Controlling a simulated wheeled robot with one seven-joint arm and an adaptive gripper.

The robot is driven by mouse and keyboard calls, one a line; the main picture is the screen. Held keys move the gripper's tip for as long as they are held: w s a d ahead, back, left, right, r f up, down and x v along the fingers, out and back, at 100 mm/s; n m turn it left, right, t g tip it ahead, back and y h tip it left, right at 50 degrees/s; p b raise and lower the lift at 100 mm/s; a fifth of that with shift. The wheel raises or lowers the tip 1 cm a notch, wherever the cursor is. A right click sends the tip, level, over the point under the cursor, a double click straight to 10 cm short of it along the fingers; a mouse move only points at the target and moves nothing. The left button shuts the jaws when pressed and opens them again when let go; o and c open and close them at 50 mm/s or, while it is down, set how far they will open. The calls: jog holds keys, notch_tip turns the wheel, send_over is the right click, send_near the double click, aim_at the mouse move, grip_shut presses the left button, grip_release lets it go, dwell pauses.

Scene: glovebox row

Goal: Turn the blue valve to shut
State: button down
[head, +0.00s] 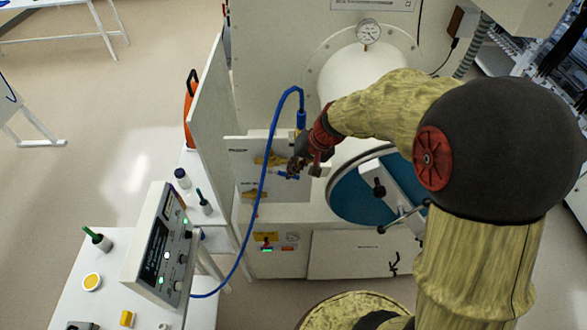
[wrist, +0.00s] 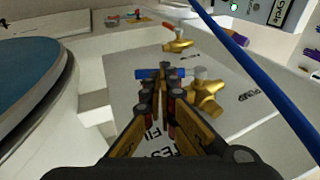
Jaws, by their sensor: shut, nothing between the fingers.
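The blue valve has a brass body (wrist: 207,97) on a pale panel lettered "PUMP" in the wrist view. Its blue handle (wrist: 147,73) lies crosswise there, with its middle partly hidden behind my fingertips. My gripper (wrist: 160,82) is shut and empty, its fingertips at the handle; I cannot tell whether they touch it. In the head view my gripper (head: 296,170) is at the panel, close to a small blue piece of the handle (head: 288,176). Most of the valve there is hidden by the gripper.
A second brass valve with a red handle (wrist: 178,43) stands farther back on the panel. A blue hose (head: 261,185) arches beside my gripper and crosses the wrist view's right side. A round blue glovebox door (head: 352,190) is close on the right. A control box (head: 160,246) stands at lower left.

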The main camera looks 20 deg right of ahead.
jog(key=shift+f+b, duration=0.15)
jog(key=shift+b, duration=0.15)
jog(key=shift+b, duration=0.7)
jog(key=shift+d+f+t+y+b, duration=0.1)
jog(key=shift+f+t+y+b, duration=0.45)
jog(key=shift+b, duration=1.15)
